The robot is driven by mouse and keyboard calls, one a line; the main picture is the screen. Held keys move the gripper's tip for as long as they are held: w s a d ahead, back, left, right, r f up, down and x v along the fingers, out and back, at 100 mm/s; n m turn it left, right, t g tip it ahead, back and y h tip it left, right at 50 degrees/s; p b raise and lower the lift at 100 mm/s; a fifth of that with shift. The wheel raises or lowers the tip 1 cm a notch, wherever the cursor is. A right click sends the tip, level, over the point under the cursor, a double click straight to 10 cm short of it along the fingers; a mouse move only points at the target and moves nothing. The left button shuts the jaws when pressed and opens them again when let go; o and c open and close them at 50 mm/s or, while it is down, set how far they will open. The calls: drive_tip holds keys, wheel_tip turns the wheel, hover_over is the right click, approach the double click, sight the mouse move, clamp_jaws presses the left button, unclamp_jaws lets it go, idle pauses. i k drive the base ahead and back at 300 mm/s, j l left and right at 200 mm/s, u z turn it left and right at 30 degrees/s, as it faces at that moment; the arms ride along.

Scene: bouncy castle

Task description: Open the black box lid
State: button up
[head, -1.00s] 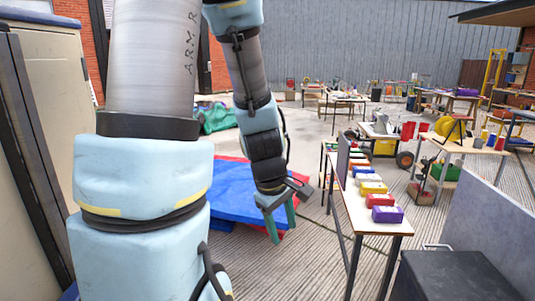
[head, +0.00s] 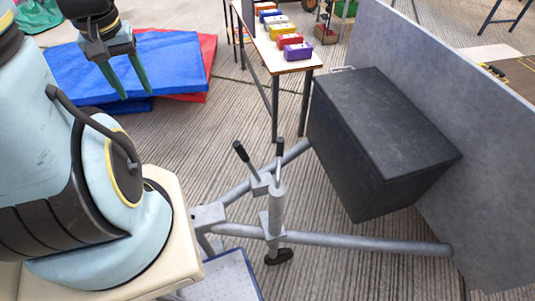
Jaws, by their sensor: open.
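The black box (head: 345,148) stands at the right in the head view, against a grey panel. Its lid (head: 385,112) is flat and shut. A small pale metal handle (head: 342,70) shows at its far left corner. My gripper (head: 130,92) is at the upper left, well apart from the box. Its two green fingers point down, spread and empty, in front of the blue mat.
A grey panel (head: 460,110) rises right behind the box. A grey metal tube frame (head: 340,240) lies in front of it. A narrow table (head: 290,62) with several coloured boxes stands beyond. Blue and red mats (head: 175,65) lie at the upper left.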

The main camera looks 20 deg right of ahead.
sight(399, 142)
drive_tip(key=j+z, duration=0.1)
drive_tip(key=j, duration=0.4)
drive_tip(key=k+j+z, duration=0.1)
drive_tip(key=j, duration=0.35)
drive_tip(key=k+j+z, duration=0.1)
drive_tip(key=j, duration=0.35)
drive_tip(key=i+j+z, duration=0.15)
drive_tip(key=j, duration=0.15)
drive_tip(key=i+j+z, duration=0.15)
drive_tip(key=j, duration=0.15)
drive_tip(key=i+j+z, duration=0.1)
drive_tip(key=j, duration=0.25)
drive_tip(key=i+j+z, duration=0.3)
drive_tip(key=i+j, duration=0.15)
drive_tip(key=i, duration=0.15)
drive_tip(key=i+j+z, duration=0.3)
drive_tip(key=i+j, duration=0.3)
drive_tip(key=i+j+z, duration=0.25)
drive_tip(key=i, duration=0.3)
drive_tip(key=i+j+z, duration=0.3)
drive_tip(key=i+l+z, duration=0.15)
drive_tip(key=i, duration=1)
